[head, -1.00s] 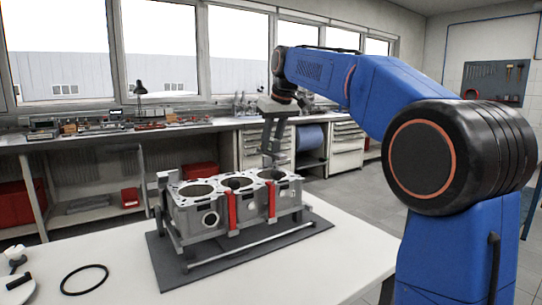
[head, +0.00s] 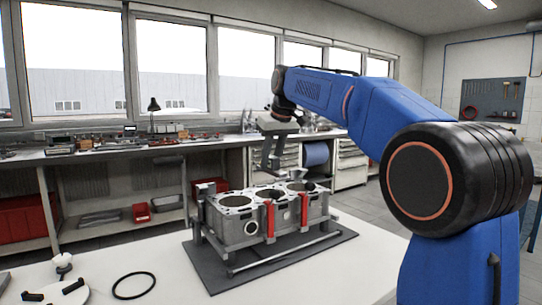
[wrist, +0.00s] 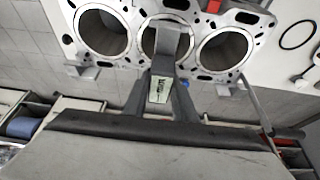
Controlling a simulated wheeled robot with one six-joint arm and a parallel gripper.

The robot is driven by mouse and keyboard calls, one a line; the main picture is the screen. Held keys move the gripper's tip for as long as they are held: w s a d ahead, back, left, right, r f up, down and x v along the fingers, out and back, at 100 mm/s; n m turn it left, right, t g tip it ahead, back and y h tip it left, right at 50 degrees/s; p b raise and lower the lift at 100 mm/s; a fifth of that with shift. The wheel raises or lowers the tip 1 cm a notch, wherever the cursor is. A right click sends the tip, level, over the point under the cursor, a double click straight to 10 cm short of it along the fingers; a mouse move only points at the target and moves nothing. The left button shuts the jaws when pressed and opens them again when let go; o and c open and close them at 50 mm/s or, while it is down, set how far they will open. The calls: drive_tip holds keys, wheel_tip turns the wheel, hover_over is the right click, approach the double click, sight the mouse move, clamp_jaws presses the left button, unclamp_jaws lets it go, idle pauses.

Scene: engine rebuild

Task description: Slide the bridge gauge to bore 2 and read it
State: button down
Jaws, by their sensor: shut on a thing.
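The grey engine block (head: 228,227) has three bores in a row, and its deck faces up. My gripper (head: 270,168) is over the middle bore (head: 268,194). In the wrist view my gripper (wrist: 160,100) is shut on the grey bridge gauge (wrist: 171,38), which has a small pale display (wrist: 159,89). The gauge hides part of the middle bore (wrist: 153,42). The bores on either side (wrist: 102,35) are uncovered. I cannot tell whether the gauge touches the deck. The marks on the display are too small to read.
The block stands in a grey frame on a dark mat (head: 213,281) on a white table (head: 362,254). Red clamps (head: 269,219) stand along its front. A black ring (head: 133,286) and a white round part lie at the front left. The table is clear right of the mat.

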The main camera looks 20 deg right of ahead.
drive_tip(key=shift+a+f, duration=0.2)
drive_tip(key=shift+f, duration=2.5)
drive_tip(key=shift+f, duration=0.2)
drive_tip(key=c, duration=1.4)
unclamp_jaws()
drive_tip(key=shift+o, duration=0.2)
